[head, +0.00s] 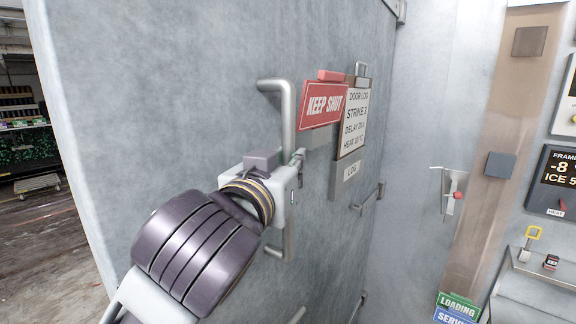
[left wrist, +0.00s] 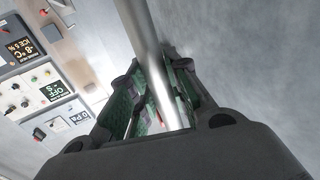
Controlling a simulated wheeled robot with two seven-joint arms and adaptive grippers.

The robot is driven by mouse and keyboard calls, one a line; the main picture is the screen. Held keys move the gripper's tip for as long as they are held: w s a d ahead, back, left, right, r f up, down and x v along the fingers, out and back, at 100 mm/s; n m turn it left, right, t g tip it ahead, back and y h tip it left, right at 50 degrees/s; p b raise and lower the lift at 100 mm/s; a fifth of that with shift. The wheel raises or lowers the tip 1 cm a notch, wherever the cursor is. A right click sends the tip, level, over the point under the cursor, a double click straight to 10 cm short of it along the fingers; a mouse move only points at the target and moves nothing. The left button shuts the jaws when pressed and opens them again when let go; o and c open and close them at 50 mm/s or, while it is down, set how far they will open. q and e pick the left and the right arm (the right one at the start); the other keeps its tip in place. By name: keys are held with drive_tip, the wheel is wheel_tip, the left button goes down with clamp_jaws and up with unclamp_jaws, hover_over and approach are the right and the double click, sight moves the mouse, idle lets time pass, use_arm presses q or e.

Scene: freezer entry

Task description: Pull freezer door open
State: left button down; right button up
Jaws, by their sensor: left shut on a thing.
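The freezer door (head: 180,80) is a large grey panel filling the left and middle of the head view. Its left edge stands against a view of a warehouse floor. I cannot tell how far it is open. A vertical silver bar handle (head: 288,113) stands out from the door, and its lower mount shows below my gripper. My left gripper (head: 296,172) is shut on the handle at its middle. In the left wrist view the handle bar (left wrist: 146,42) runs between the fingers of the left gripper (left wrist: 160,95). My right gripper is not in view.
A red "KEEP SHUT" sign (head: 322,104) and a white log board (head: 354,118) are on the door right of the handle. At right are a wall lever (head: 453,193), a display panel (head: 556,180) and a small ledge (head: 530,265). Open floor (head: 45,250) shows at far left.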

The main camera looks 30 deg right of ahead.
use_arm(q)
drive_tip(key=shift+w+a+r, duration=0.1)
drive_tip(key=shift+w, duration=0.05)
drive_tip(key=c, duration=1.3)
unclamp_jaws()
drive_tip(key=shift+w, duration=0.1)
drive_tip(key=shift+v, duration=5.85)
